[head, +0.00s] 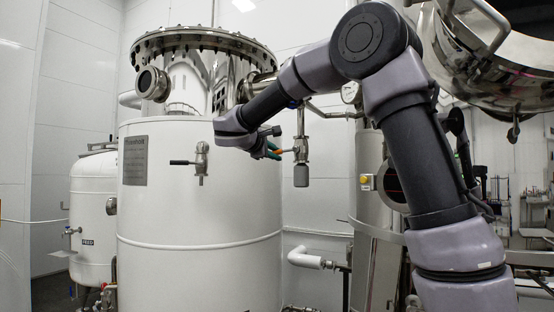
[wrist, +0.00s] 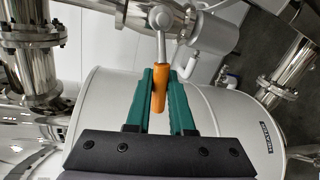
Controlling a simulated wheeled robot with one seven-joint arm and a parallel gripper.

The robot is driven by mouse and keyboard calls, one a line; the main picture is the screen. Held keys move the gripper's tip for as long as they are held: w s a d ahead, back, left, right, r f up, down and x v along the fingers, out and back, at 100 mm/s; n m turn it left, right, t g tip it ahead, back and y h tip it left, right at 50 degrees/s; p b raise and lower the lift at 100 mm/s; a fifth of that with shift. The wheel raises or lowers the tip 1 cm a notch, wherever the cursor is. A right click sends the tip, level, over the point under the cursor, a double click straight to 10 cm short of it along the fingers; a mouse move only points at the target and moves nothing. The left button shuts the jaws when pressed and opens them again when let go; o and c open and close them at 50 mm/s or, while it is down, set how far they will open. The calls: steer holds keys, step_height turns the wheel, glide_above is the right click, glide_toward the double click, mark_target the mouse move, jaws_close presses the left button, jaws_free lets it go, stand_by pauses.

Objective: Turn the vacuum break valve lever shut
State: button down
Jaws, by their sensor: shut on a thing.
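The vacuum break valve (head: 301,148) is a metal valve on a vertical pipe, right of the big white tank, with a grey cylinder below it. Its lever has an orange handle (wrist: 159,92), which points from the valve toward my gripper in the wrist view. My gripper (head: 275,148) has green fingers and reaches the lever from the left in the head view. In the wrist view, the fingers of my gripper (wrist: 163,78) stand on both sides of the orange handle and are shut on it. My forearm and the fingers partly hide the handle in the head view.
The white tank (head: 200,225) stands close behind my gripper. A second valve (head: 201,158) with a black lever sits on its front. A pressure gauge (head: 351,93) and piping are right of the valve. A smaller white tank (head: 92,215) stands at far left.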

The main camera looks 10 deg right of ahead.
steer(key=shift+a+r+m+y, duration=0.1)
steer(key=shift+r+m+y, duration=0.2)
steer(key=shift+r+m, duration=0.5)
steer(key=c, duration=0.8)
jaws_free()
steer(key=v, duration=1)
steer(key=shift+s+a+f, duration=0.1)
steer(key=shift+s+a, duration=0.1)
steer(key=shift+s, duration=0.2)
